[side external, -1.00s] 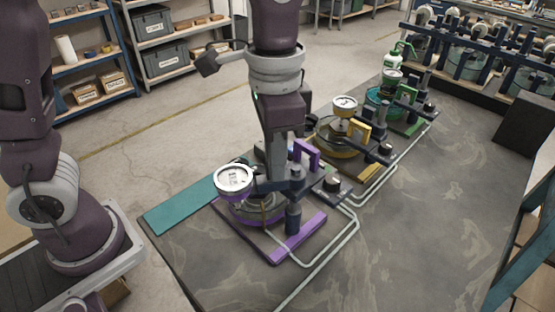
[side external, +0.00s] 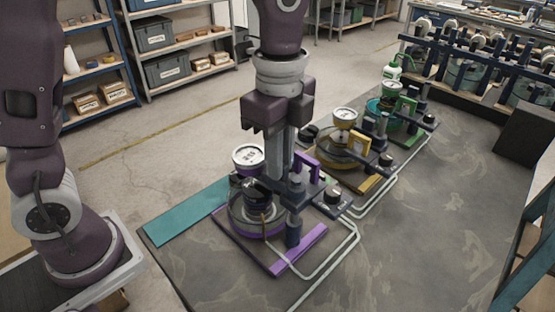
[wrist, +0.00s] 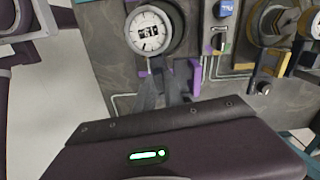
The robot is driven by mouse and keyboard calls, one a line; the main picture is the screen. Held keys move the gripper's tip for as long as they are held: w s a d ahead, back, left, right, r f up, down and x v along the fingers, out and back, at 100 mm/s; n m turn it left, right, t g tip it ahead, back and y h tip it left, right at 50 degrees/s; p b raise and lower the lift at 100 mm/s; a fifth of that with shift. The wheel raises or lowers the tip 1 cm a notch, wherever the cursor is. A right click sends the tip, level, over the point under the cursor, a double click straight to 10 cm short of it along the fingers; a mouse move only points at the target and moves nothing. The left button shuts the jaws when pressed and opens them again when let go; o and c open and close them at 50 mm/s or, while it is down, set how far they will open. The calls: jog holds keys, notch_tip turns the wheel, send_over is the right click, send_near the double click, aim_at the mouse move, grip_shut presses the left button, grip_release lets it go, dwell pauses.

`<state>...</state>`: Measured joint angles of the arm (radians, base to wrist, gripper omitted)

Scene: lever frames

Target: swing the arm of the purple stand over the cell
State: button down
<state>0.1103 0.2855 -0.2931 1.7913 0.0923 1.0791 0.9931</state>
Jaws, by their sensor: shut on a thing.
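The purple stand has a purple base strip (side external: 300,250), a dark post (side external: 294,228) and a purple bracket (side external: 308,168). Its dark arm (side external: 268,186) reaches left from the post, and a white round gauge (side external: 248,156) stands at the arm's outer end, over the far side of the cell. The cell (side external: 236,218) is a round clear dish with a purple ring, on the stand's base. My gripper (side external: 276,176) points down and is shut on the arm between gauge and post; the fingertips are partly hidden. In the wrist view the gauge (wrist: 150,32) lies just beyond my fingers (wrist: 165,88).
Yellow (side external: 357,146) and green (side external: 407,107) stands with similar gauges stand behind to the right. Pale tubes (side external: 352,238) run along the bench at right. A teal strip (side external: 185,213) lies at left. The bench's right front is clear.

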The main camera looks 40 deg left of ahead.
jog(key=shift+w+m, duration=0.3)
jog(key=shift+m, duration=0.4)
jog(key=c, duration=1.4)
grip_release()
jog(key=shift+c, duration=0.2)
jog(key=shift+r, duration=0.15)
notch_tip(320, 180, up, 7)
jog(key=shift+f, duration=0.1)
